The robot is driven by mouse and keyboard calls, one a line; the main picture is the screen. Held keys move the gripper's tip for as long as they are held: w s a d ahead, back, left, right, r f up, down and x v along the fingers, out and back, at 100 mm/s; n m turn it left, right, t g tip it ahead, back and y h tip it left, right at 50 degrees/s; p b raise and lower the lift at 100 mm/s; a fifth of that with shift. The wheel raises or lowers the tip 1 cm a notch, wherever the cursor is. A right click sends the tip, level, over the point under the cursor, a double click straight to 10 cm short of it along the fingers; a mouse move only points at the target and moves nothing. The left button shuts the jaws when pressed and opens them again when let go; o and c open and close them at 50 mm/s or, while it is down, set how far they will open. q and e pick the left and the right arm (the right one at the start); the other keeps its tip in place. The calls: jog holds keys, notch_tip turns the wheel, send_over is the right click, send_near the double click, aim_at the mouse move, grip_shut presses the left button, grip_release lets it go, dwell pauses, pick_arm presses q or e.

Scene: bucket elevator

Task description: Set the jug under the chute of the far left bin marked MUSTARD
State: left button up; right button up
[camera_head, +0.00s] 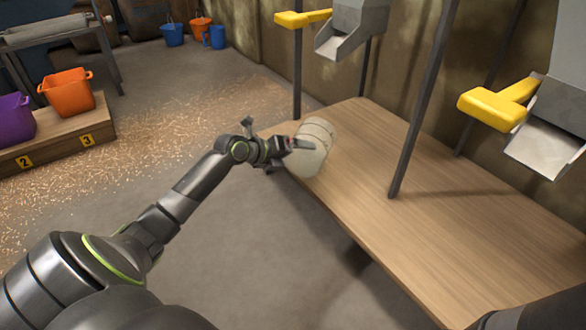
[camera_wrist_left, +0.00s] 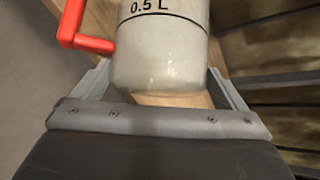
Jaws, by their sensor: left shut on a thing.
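The jug (camera_head: 316,142) is pale and translucent, at the far left end of the wooden table. In the left wrist view the jug (camera_wrist_left: 162,55) shows a "0.5 L" mark and a red handle (camera_wrist_left: 72,28). My left gripper (camera_head: 292,147) is shut on the jug, with one finger on each side in the left wrist view (camera_wrist_left: 162,88). I cannot tell whether the jug touches the tabletop. The far left chute (camera_head: 336,42) hangs above and beyond the jug, with a yellow lever (camera_head: 303,18). No MUSTARD label is readable. My right gripper is out of view.
The wooden table (camera_head: 440,215) is otherwise clear on top. A dark post (camera_head: 425,100) stands on it, between the far left chute and a nearer chute (camera_head: 545,147) with a yellow lever (camera_head: 497,104). Orange (camera_head: 68,95) and purple (camera_head: 14,120) buckets stand on a low platform at left.

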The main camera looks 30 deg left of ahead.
aim_at(292, 164)
pick_arm(q)
notch_tip(292, 164, down, 4)
jog(key=shift+r+b, duration=0.2)
jog(key=shift+b, duration=0.55)
jog(key=shift+r, duration=0.1)
jog(key=shift+f, duration=0.2)
jog(key=o, duration=0.8)
jog(key=shift+r, duration=0.1)
